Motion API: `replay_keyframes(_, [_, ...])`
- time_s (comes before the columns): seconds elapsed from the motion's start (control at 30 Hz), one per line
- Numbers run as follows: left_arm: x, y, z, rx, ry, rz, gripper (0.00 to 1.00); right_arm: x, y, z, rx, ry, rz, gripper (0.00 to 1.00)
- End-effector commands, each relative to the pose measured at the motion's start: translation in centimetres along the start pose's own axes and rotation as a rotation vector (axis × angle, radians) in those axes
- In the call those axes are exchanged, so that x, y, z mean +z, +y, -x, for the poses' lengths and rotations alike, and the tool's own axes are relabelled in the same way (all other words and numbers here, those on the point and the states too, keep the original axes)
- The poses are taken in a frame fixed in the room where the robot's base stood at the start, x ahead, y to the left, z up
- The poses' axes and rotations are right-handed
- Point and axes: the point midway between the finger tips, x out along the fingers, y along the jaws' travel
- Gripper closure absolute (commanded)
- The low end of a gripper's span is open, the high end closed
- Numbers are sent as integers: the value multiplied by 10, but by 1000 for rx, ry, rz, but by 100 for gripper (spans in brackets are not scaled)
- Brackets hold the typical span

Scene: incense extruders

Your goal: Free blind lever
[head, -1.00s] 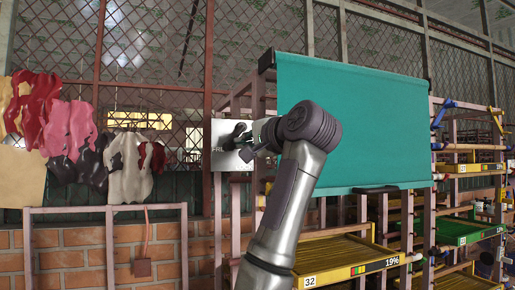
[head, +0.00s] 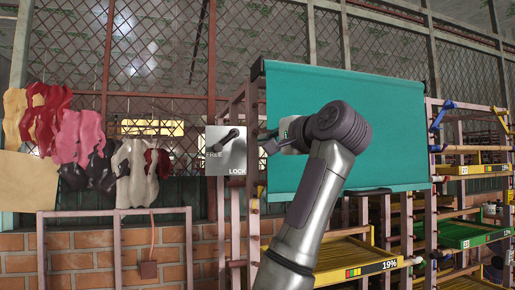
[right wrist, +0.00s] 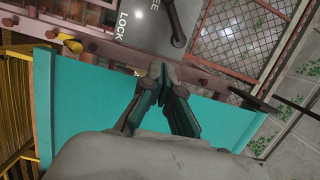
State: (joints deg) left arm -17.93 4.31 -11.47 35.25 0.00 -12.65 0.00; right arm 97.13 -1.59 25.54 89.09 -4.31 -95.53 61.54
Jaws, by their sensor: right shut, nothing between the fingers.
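The teal blind (head: 345,120) hangs down over the rack in the head view and spreads behind my right gripper in the right wrist view (right wrist: 75,110). A grey plate (head: 225,165) at its left carries the words FREE and LOCK. The dark lever (head: 229,138) on it slants, its lower left end beside FREE and its other end up to the right. The lever also shows at the top of the right wrist view (right wrist: 176,22). My right gripper (head: 264,142) is shut and empty, just right of the plate and apart from the lever; its fingertips (right wrist: 160,72) meet. My left gripper is out of view.
A rack post (head: 222,215) stands under the plate. Yellow trays (head: 330,256) and a green tray (head: 460,236) fill the rack at right. Coloured gloves (head: 130,170) hang at left above a pinkish frame (head: 115,213) and brick wall.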

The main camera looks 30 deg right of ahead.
Motion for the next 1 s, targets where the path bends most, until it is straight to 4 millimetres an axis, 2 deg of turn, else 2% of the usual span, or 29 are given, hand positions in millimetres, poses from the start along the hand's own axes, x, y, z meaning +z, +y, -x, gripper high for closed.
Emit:
replay_keyframes(0.03, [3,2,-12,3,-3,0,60,2,5,11,-3,-2,2,100])
replay_keyframes(0.17, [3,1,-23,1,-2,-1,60,2,5,34,-1,-3,2,100])
replay_keyframes(0.4, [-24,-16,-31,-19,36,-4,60,2,1,58,2,-3,2,100])
replay_keyframes(0.53, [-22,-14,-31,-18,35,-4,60,2,0,61,3,-3,2,100])
replay_keyframes(0.77, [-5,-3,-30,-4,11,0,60,2,0,60,4,-4,2,100])
replay_keyframes(1.0, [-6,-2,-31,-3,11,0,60,2,1,60,4,-3,3,100])
